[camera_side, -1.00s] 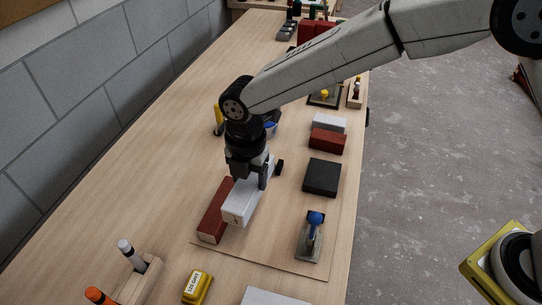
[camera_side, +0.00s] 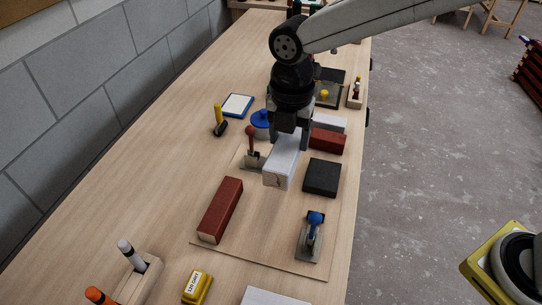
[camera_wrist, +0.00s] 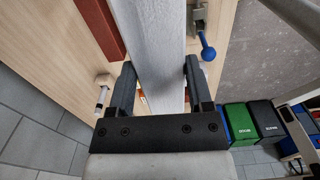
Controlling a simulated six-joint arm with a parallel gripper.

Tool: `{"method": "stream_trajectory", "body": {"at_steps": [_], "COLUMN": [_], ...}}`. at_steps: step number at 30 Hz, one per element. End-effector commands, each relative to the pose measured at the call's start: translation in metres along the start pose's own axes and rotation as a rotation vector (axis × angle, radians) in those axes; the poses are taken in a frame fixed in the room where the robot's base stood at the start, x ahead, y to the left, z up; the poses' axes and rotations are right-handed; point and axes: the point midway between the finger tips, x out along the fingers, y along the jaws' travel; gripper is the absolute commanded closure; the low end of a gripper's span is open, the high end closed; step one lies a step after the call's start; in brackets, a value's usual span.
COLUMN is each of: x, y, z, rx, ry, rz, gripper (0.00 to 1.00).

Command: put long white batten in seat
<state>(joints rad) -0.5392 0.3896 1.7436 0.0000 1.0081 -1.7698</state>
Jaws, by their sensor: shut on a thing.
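My gripper (camera_side: 289,137) is shut on the long white batten (camera_side: 281,168), gripping it across its width. The batten seems held above the base board (camera_side: 268,235), between the red-handled clamp (camera_side: 252,152) and the black block (camera_side: 322,177). In the wrist view the white batten (camera_wrist: 160,45) runs lengthwise away between the two fingers (camera_wrist: 160,80). A long dark red batten (camera_side: 220,210) lies on the board to the left and nearer. I cannot tell which spot is the seat.
A blue-handled clamp (camera_side: 314,232) stands at the board's near right. A short red batten (camera_side: 328,140) and a short white batten (camera_side: 330,122) lie behind the black block. A yellow-handled tool (camera_side: 219,121) stands at left. The board's middle is clear.

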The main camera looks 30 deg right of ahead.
Motion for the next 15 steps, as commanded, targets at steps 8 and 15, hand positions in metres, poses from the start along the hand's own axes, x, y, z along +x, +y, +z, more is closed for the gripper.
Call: {"method": "stream_trajectory", "body": {"at_steps": [8, 15], "x": [0.000, 0.003], "y": [-0.059, -0.091], "z": [0.029, 0.039], "rx": [-0.021, -0.036], "ry": [-0.001, -0.001], "rz": [0.002, 0.002], "gripper": [1.00, 1.00]}}
